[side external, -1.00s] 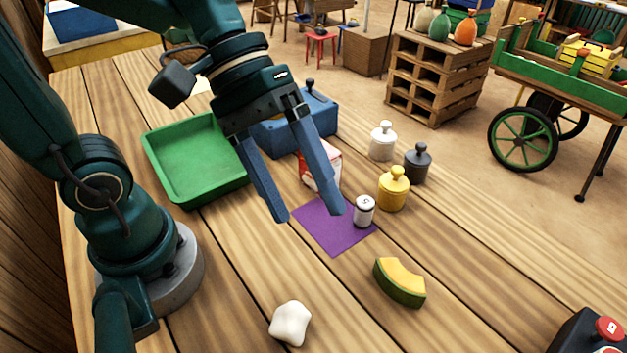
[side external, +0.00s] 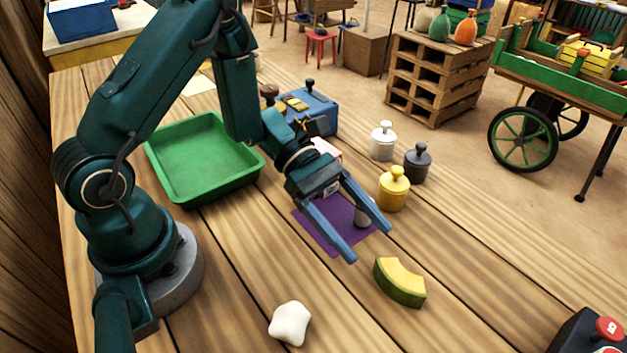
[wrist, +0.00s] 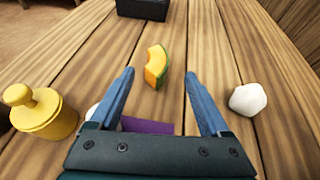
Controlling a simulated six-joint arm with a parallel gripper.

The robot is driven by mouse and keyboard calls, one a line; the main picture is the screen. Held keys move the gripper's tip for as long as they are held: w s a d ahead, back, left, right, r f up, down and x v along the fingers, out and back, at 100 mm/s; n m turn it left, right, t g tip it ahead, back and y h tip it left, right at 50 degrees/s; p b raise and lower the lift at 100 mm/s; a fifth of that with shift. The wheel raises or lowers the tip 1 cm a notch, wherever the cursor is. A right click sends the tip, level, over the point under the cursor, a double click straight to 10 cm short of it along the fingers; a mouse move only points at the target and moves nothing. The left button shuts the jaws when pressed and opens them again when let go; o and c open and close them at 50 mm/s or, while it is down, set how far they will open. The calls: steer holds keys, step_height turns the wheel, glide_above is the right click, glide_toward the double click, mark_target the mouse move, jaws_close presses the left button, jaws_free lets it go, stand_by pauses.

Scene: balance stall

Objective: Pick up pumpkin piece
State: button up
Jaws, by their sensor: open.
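The pumpkin piece (side external: 400,281) is a curved wedge with yellow-orange flesh and a dark green rind. It lies on the wooden table, just beyond the purple mat. In the wrist view the pumpkin piece (wrist: 155,66) sits ahead of and between the fingertips. My gripper (side external: 369,244) is open and empty, low over the mat, with its fingers pointing toward the piece but apart from it. In the wrist view my gripper (wrist: 159,74) shows both blue fingers spread wide.
A white lumpy object (side external: 290,323) lies front left of the piece. Yellow (side external: 393,190), black (side external: 417,163) and white (side external: 383,142) knobbed weights stand behind. A green tray (side external: 180,188) is left.

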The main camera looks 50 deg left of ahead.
glide_toward(423, 298)
steer(key=x, duration=0.3)
steer(key=shift+s+f, duration=0.15)
steer(key=shift+f, duration=0.1)
steer(key=shift+w+x, duration=0.2)
steer(key=shift+x, duration=1.3)
steer(key=shift+w+x, duration=0.15)
steer(key=shift+x, duration=1.3)
jaws_close()
